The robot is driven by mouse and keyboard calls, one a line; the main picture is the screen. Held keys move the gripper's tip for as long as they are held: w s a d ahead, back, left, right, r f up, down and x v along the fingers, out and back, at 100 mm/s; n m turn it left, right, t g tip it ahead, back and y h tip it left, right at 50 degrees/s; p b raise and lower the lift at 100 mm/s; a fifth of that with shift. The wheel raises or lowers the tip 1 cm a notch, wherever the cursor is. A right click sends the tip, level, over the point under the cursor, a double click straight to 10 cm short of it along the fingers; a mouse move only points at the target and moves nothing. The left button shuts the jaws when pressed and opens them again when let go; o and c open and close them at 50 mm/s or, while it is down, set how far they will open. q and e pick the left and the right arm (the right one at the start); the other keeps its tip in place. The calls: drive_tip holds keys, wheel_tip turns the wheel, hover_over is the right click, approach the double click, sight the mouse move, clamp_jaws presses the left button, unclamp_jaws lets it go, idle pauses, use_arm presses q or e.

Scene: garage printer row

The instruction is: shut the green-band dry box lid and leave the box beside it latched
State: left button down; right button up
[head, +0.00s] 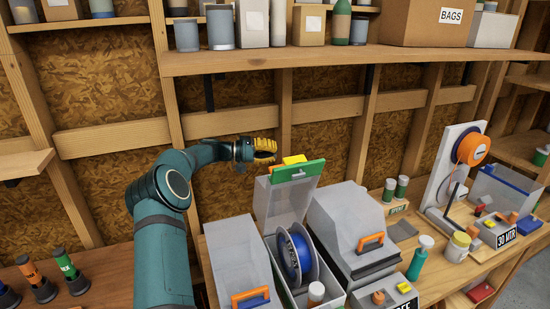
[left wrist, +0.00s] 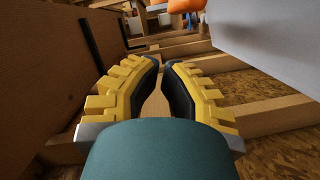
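The green-band dry box (head: 328,294) has its clear lid (head: 287,202) standing up and open, with a green band (head: 298,172) and a yellow tab (head: 294,159) at its top edge. A blue spool (head: 296,257) sits inside. A grey dry box (head: 238,258) with an orange latch stands left of it, lid down. Another grey dry box (head: 345,228) with an orange latch stands right, lid down. My left gripper (head: 274,150) is empty behind and above the raised lid, apart from it. In the left wrist view its fingers (left wrist: 160,62) show a narrow gap. My right gripper is out of view.
A shelf (head: 330,58) with jars and a BAGS carton (head: 435,22) runs above. A spool stand (head: 452,165), bottles (head: 420,255) and a labelled block (head: 394,297) crowd the bench to the right. Small bottles (head: 70,275) stand at lower left.

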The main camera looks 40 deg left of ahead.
use_arm(q)
drive_tip(key=shift+s+d+f, duration=0.2)
drive_tip(key=shift+s+d, duration=0.3)
drive_tip(key=shift+d, duration=0.1)
drive_tip(key=shift+s+d+f, duration=0.25)
drive_tip(key=shift+d, duration=0.4)
